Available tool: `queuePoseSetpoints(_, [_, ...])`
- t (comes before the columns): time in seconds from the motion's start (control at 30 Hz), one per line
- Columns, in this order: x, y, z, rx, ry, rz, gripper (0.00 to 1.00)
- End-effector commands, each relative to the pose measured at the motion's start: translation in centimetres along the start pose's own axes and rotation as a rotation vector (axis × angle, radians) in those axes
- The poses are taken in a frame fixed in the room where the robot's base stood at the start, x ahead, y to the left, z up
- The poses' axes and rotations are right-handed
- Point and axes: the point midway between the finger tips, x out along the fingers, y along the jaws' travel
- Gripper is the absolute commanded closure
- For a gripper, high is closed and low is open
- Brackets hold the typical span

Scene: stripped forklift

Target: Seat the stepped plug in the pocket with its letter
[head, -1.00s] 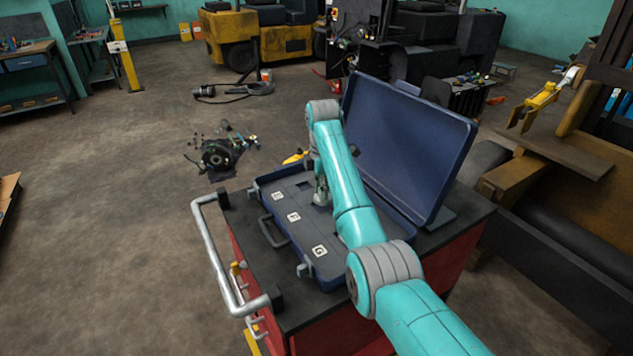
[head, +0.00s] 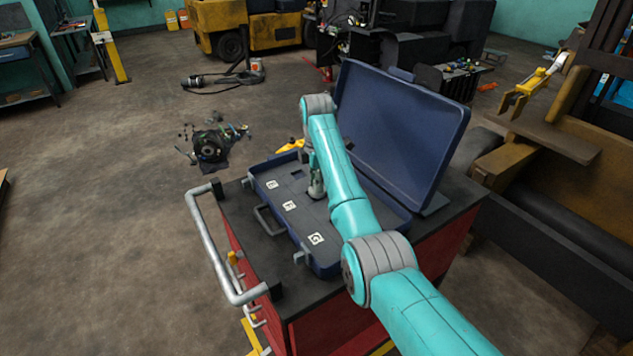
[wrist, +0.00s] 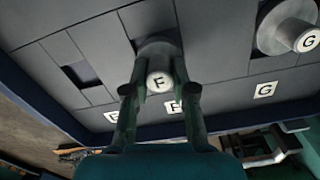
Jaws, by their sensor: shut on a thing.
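My gripper (wrist: 158,88) is shut on a grey stepped plug (wrist: 159,80) with the letter F on its end. The plug's wider part is at the middle pocket of the case, in line with a label (wrist: 173,107) that my finger partly covers. Whether it sits fully down in the pocket I cannot tell.
A second plug, marked G (wrist: 305,40), stands at right beside the G label (wrist: 265,89). A square pocket (wrist: 82,74) at left is empty. The blue lid (head: 400,130) stands open behind my arm. A metal handle (head: 209,250) borders the cart's left side.

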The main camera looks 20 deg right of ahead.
Motion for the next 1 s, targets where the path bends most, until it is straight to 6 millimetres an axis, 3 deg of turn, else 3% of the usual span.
queuePoseSetpoints(0.7, [1.2, 0.0, 0.0, 0.0, 0.0, 0.0, 1.0])
queuePoseSetpoints(0.73, [1.2, 0.0, 0.0, 0.0, 0.0, 0.0, 0.67])
queuePoseSetpoints(0.8, [1.2, 0.0, 0.0, 0.0, 0.0, 0.0, 0.5])
queuePoseSetpoints(0.83, [1.2, 0.0, 0.0, 0.0, 0.0, 0.0, 0.45])
queuePoseSetpoints(1.0, [1.2, 0.0, 0.0, 0.0, 0.0, 0.0, 0.45])
